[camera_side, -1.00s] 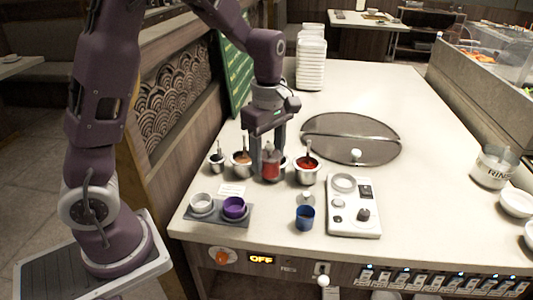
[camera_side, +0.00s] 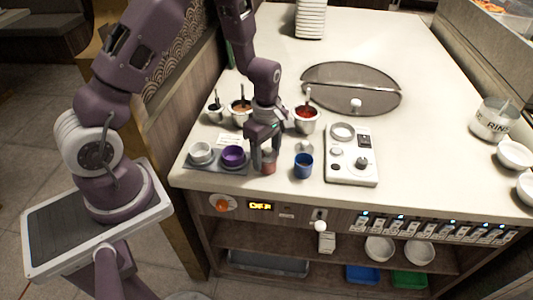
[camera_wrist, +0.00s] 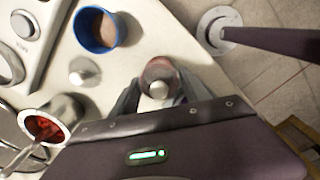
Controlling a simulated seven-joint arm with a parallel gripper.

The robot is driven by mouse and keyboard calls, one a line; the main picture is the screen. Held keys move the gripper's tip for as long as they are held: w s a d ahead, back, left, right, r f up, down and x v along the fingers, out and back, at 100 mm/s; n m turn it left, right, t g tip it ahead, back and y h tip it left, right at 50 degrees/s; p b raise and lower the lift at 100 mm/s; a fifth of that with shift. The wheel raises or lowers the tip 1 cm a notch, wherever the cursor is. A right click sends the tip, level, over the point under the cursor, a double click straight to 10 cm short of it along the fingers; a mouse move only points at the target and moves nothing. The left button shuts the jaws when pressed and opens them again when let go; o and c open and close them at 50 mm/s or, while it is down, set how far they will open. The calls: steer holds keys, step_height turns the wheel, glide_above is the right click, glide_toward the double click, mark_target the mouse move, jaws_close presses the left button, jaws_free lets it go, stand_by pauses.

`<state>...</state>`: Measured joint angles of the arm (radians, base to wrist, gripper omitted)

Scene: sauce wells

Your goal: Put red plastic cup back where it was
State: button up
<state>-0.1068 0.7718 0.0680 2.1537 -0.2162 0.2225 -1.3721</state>
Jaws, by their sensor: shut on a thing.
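The red plastic cup (camera_side: 268,168) is translucent and upright between my gripper's fingers, near the counter's front edge. It is right of the purple cup (camera_side: 233,156) and left of the blue cup (camera_side: 303,166). My gripper (camera_side: 265,160) points down and is shut on it. The red cup also shows between the fingers in the wrist view (camera_wrist: 158,72), with a pale round spot in front. I cannot tell whether its base touches the counter.
A dark tray (camera_side: 217,168) holds the purple cup and a white cup (camera_side: 201,153). Steel sauce wells with spoons stand behind, including one of red sauce (camera_side: 306,121). A white control panel (camera_side: 352,165) lies right. The blue cup stands close by.

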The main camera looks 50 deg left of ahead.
mark_target(264, 161)
steer(key=shift+f, duration=0.1)
steer(key=o, duration=1.4)
steer(key=shift+c, duration=0.2)
step_height(264, 161, up, 12)
steer(key=shift+r, duration=0.1)
steer(key=s+d+r+m+t, duration=0.35)
steer(key=s+r+m, duration=0.6)
steer(key=r, duration=0.45)
steer(key=s+d+r+m+t, duration=0.2)
steer(key=s+m, duration=0.8)
steer(key=shift+s+r, duration=0.2)
